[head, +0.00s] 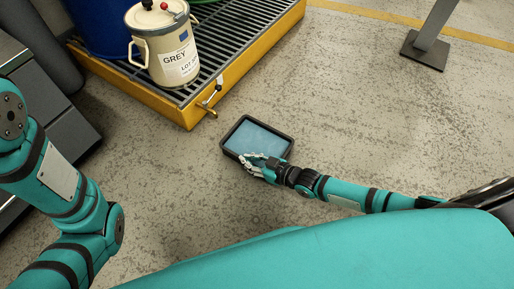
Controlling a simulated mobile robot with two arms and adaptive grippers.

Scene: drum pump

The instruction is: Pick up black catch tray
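The black catch tray (228,146) lies on the concrete floor just in front of the yellow pallet's near corner. It is rectangular with a raised rim, and its inside looks blue. My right gripper (250,161) reaches in from the right and is at the tray's near rim, covering part of it. Its fingers look spread, but whether they touch or straddle the rim cannot be seen clearly. My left arm shows at the left edge, and its gripper is out of the frame.
A yellow spill pallet (245,68) with a dark grating carries a cream pot labelled GREY (163,45) and a blue drum (100,25). A brass tap (211,96) sticks out above the tray. A grey post (428,42) stands at the upper right. Floor to the right is clear.

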